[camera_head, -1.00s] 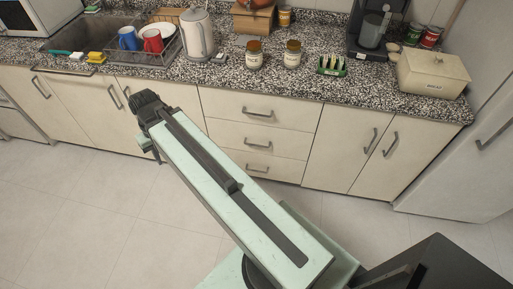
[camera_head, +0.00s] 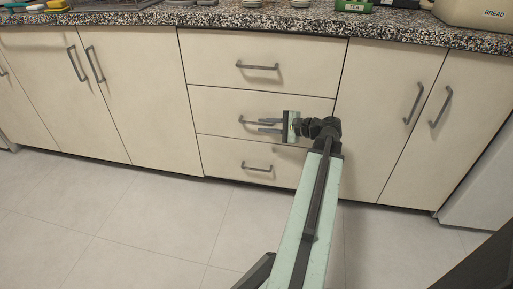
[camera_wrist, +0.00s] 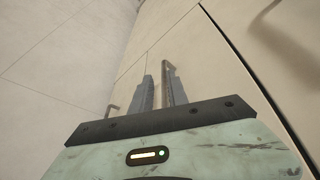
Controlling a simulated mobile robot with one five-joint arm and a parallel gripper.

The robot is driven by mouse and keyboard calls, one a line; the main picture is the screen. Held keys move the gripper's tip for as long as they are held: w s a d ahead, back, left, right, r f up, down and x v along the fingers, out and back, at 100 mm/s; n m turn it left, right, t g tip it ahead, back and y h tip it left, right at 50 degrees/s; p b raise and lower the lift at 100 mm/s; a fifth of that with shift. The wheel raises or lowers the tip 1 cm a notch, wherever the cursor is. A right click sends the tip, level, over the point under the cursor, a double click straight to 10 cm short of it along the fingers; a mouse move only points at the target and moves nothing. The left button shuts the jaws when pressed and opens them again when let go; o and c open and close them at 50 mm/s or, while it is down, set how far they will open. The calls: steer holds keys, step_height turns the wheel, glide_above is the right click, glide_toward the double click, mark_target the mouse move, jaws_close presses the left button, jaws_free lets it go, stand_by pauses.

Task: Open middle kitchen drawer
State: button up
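The middle drawer (camera_head: 212,108) is shut, flush in a cream stack of three drawers in the head view. Its grey bar handle (camera_head: 245,121) is partly overlapped by my gripper (camera_head: 262,125), which reaches in from the right at handle height. In the wrist view my gripper (camera_wrist: 159,74) has its two grey fingers apart, with a handle bar (camera_wrist: 167,82) showing between them, close to the right finger. I cannot tell whether a finger touches the bar. The right end of the handle is hidden behind the fingers in the head view.
The top drawer (camera_head: 225,62) and bottom drawer (camera_head: 220,158) are shut. Cabinet doors (camera_head: 385,120) stand shut on the right, others (camera_head: 125,100) on the left. The speckled counter (camera_head: 225,18) runs above. The tiled floor (camera_head: 150,230) in front is clear.

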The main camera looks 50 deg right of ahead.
mark_target(260, 124)
steer(key=shift+m+t, duration=0.5)
steer(key=w, duration=0.2)
steer(key=w+f+b, duration=0.2)
steer(key=w, duration=0.1)
steer(key=shift+w+d+f, duration=0.15)
steer(key=shift+w+d, duration=0.15)
jaws_close()
stand_by(1.0)
